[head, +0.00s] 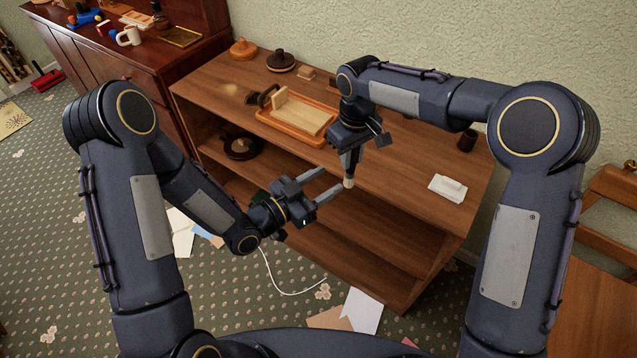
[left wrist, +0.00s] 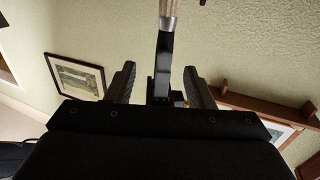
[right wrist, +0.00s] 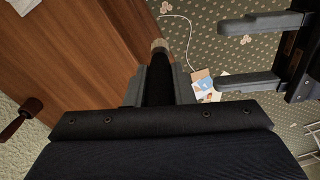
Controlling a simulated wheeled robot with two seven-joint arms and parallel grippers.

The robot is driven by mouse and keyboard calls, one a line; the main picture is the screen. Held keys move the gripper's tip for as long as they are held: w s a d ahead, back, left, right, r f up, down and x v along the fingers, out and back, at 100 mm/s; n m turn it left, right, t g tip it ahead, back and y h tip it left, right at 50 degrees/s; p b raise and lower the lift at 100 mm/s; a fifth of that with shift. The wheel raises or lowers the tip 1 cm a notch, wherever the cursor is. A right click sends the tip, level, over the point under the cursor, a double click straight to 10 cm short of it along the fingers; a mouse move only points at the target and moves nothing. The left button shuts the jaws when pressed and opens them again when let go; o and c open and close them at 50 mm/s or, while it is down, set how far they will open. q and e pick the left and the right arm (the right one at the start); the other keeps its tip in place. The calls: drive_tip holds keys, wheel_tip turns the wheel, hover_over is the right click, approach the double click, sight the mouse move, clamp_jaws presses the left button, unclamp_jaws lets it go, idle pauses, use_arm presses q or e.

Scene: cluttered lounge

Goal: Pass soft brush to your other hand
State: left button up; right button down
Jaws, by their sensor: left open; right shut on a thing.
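The soft brush has a dark handle and a pale end (head: 348,183). My right gripper (head: 350,157) is shut on it, with the pale end pointing down. In the right wrist view the brush (right wrist: 159,62) sticks out between the fingers. My left gripper (head: 327,181) is open and empty, its fingers pointing toward the brush's lower end. In the left wrist view the brush (left wrist: 169,22) shows beyond and between the open fingers; a gap to them seems to remain. The left fingers also show at the right of the right wrist view (right wrist: 250,52). The grip itself is mostly hidden.
A wooden shelf unit (head: 418,165) stands below and behind my grippers. A dark cabinet (head: 130,65) is at left. Papers and a white cord lie on the carpet.

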use_arm(q)
hover_over(348, 182)
drive_tip(key=x, duration=0.3)
idle(0.3)
